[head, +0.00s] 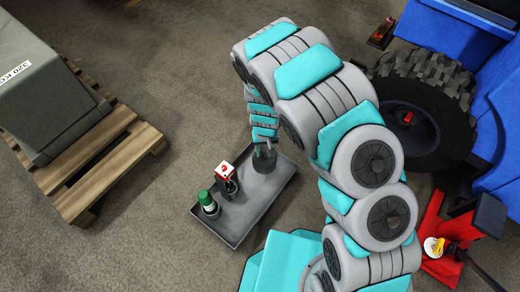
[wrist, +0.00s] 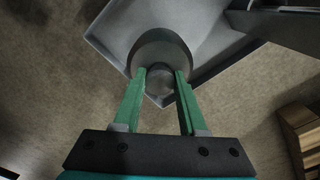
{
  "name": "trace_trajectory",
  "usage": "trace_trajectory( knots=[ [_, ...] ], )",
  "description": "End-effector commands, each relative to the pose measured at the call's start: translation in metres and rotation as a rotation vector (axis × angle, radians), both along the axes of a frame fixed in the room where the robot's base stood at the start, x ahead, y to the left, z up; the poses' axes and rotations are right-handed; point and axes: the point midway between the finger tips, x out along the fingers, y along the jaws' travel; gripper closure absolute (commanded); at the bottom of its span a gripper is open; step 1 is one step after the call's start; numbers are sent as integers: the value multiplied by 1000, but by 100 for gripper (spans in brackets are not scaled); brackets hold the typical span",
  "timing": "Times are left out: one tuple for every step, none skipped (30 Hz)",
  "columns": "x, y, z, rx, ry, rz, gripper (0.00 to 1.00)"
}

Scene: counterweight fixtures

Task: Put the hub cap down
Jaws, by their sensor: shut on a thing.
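My gripper (wrist: 160,78) has its two green fingers shut on the grey round hub cap (wrist: 161,45). In the head view the hub cap (head: 264,162) is a dark, short cylinder below my gripper (head: 264,147). It appears over the far right end of the grey tray (head: 250,218) on the floor. The tray (wrist: 103,35) also shows behind the hub cap in the wrist view. I cannot tell whether the hub cap touches the tray floor.
A green bottle (head: 208,204) and a red-and-white box (head: 226,175) stand in the tray, left of the hub cap. A pallet (head: 105,170) with a grey weight (head: 45,95) is at left. A blue vehicle with a big tyre (head: 432,95) and a red stand (head: 432,235) are at right.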

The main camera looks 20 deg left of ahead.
Motion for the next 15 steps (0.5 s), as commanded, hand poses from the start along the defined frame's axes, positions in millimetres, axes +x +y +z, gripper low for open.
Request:
trace_trajectory(
  knots=[
    [6, 6, -1, 1, -3, 5, 100],
    [9, 9, -2, 2, -1, 2, 100],
    [12, 10, -2, 0, 0, 2, 100],
    [14, 12, -3, 0, 1, 1, 100],
    [16, 15, -3, 0, 0, 1, 100],
    [18, 17, -3, 1, -1, 1, 100],
    [19, 18, -3, 1, -2, 1, 100],
    [20, 20, -3, 1, -2, 1, 100],
    [21, 20, -3, 2, -1, 1, 100],
    [21, 21, -3, 1, -1, 1, 100],
    [21, 21, -3, 1, -1, 1, 100],
    [22, 22, -3, 1, -1, 2, 100],
    [23, 23, -4, 1, 0, 2, 100],
    [23, 24, -4, 1, 1, 2, 100],
    [22, 23, -10, -1, 4, 1, 100]
  ],
)
